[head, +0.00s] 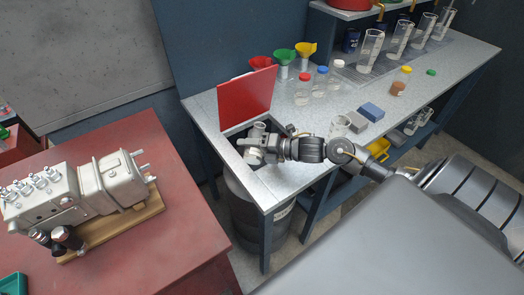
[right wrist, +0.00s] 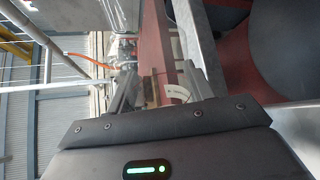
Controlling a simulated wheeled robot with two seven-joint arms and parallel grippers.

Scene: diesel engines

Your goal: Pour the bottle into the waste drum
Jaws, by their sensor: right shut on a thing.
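My right gripper (head: 254,153) is over the square opening at the left end of the grey bench (head: 290,180). It is shut on a pale bottle (head: 259,128), which is mostly hidden by the fingers; its tilt and contents are hard to tell. In the right wrist view a pale curved edge, likely the bottle (right wrist: 178,92), shows between the fingers of the right gripper (right wrist: 155,88). The dark waste drum (head: 243,208) stands under the opening, its top hidden by the bench. A red lid (head: 247,99) stands raised behind the opening. My left gripper is not in view.
A clear beaker (head: 340,125), a blue block (head: 371,112) and an amber bottle (head: 399,84) are to the right. A red table (head: 190,240) with an engine part (head: 75,200) is at left.

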